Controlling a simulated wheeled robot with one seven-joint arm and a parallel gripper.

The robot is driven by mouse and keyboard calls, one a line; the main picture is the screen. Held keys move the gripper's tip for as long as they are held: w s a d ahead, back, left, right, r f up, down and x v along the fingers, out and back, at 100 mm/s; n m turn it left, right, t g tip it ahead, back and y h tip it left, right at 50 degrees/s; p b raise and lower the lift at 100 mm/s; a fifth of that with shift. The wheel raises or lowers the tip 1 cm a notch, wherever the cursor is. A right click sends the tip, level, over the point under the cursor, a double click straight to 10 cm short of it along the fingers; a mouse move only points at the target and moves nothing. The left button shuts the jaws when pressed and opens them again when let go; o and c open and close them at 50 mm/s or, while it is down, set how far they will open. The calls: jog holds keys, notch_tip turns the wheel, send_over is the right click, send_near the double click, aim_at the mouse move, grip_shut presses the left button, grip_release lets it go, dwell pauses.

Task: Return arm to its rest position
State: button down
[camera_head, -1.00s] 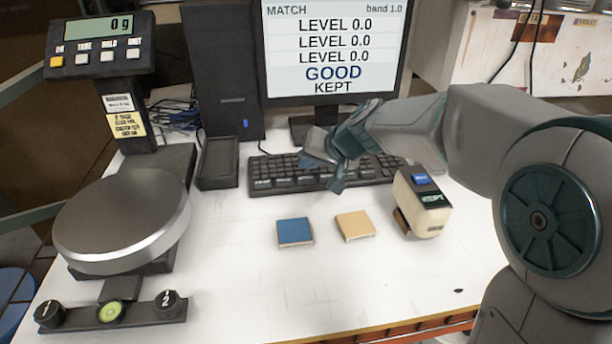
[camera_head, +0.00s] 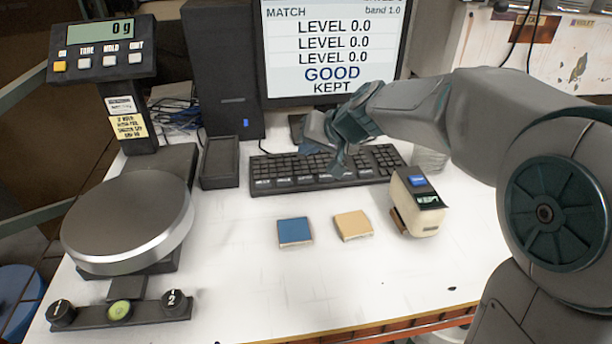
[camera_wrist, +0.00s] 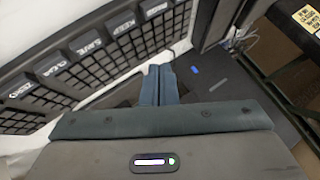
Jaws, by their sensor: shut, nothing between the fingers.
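My gripper (camera_head: 338,172) is in front of the monitor, above the keyboard (camera_head: 325,172) in the head view. In the wrist view its two fingers (camera_wrist: 159,86) are together with nothing between them. My arm reaches in from the right side of the head view. The keyboard also shows at the left of the wrist view (camera_wrist: 70,75).
A blue tile (camera_head: 294,232) and a tan tile (camera_head: 353,225) lie on the white table beside a cream handheld device (camera_head: 418,203). The monitor (camera_head: 333,50) reads GOOD, KEPT. The front middle table is clear.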

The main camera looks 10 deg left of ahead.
jog(key=s+d+g+h+p, duration=0.1)
jog(key=s+d+h, duration=0.1)
jog(key=s+d, duration=0.6)
jog(key=s+d+f+m+h+p, duration=0.1)
jog(key=s+d+h+p, duration=0.1)
jog(key=s+d, duration=0.6)
jog(key=s+d+f+m+g+h+p, duration=0.1)
jog(key=s+d+h+p, duration=0.1)
jog(key=s+d, duration=0.6)
jog(key=shift+f+g+h, duration=0.2)
jog(key=shift+g+h, duration=0.1)
jog(key=shift+h, duration=0.4)
